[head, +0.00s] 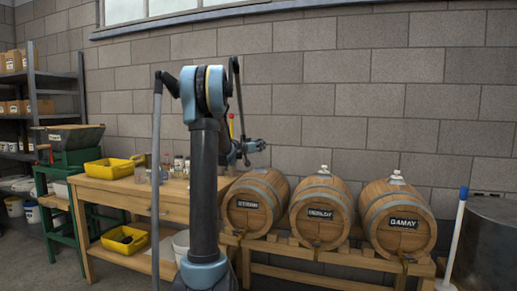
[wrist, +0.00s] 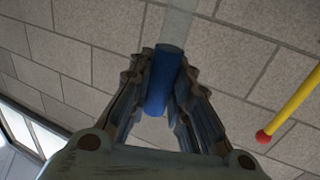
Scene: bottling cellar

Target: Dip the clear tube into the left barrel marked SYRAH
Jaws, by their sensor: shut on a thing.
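My gripper (wrist: 162,75) is shut on the blue end (wrist: 163,80) of the clear tube (wrist: 180,22), which runs out past the fingertips against the block wall. In the head view my gripper (head: 256,146) is above and behind the left barrel (head: 262,190); I cannot make out the tube there. The left barrel lies on its side on a wooden rack. Its dark label (head: 247,205) is too blurred to read surely, but looks longer than SYRAH. No bung shows on its top.
The middle barrel (head: 321,195) and the GAMAY barrel (head: 408,200) have pale bungs on top. A yellow rod with a red end (wrist: 288,105) is close right of my gripper. A white blue-topped pole (head: 454,240) stands at right. A wooden bench (head: 150,195) is at left.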

